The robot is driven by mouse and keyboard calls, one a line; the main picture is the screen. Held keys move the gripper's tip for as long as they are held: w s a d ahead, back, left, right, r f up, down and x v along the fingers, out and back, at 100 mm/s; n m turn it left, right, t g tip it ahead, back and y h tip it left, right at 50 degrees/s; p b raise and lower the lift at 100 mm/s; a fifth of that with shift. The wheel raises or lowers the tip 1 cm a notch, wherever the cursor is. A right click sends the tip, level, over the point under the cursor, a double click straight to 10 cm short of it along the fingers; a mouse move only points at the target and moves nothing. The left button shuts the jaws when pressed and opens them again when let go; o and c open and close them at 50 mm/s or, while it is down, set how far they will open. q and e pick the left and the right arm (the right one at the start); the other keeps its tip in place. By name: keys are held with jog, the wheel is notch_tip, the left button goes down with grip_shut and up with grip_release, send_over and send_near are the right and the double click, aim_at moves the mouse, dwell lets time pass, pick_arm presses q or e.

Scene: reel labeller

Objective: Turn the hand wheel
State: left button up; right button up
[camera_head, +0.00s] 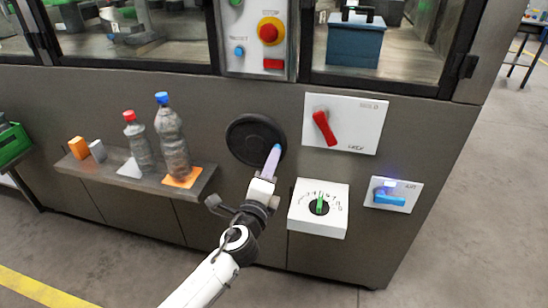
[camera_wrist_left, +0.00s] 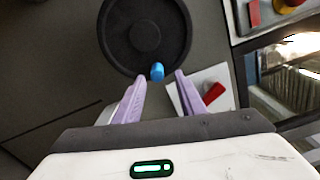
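The hand wheel (camera_head: 245,138) is a black disc on the front of the grey machine cabinet, with a small blue knob (camera_head: 277,148) near its rim. The wheel also shows at the top of the left wrist view (camera_wrist_left: 145,28), with its blue knob (camera_wrist_left: 157,71) nearest me. My left gripper (camera_head: 272,160) is at the wheel's lower right edge. Its purple fingers (camera_wrist_left: 160,82) are open in the left wrist view, with the knob in line with the gap at their tips. I see no contact with the knob. My right gripper is in neither view.
Right of the wheel are a red-handled switch panel (camera_head: 370,133), a white dial box (camera_head: 306,221) and a blue-handled switch (camera_head: 408,188). At left, a shelf (camera_head: 95,183) holds two bottles (camera_head: 172,140) and small blocks. Buttons sit above the wheel.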

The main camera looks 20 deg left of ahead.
pick_arm(q)
jog(key=s, duration=0.6)
jog(key=shift+s+d, duration=0.25)
jog(key=shift+d, duration=0.2)
jog(key=s+d+f+n+g+h+p, duration=0.2)
jog(key=s+f+n, duration=0.6)
jog(key=s, duration=0.5)
jog(key=s+d+f+n+g+h+p, duration=0.2)
jog(key=s+d+f+n+g+h, duration=0.1)
jog(key=s+d+f+n+g, duration=0.2)
jog(key=s+f+n+g, duration=0.2)
jog(key=s+f+n, duration=0.2)
jog(key=s+f, duration=0.2)
jog(key=shift+s+f+p, duration=0.35)
jog(key=shift+s+p, duration=0.05)
jog(key=shift+s, duration=0.65)
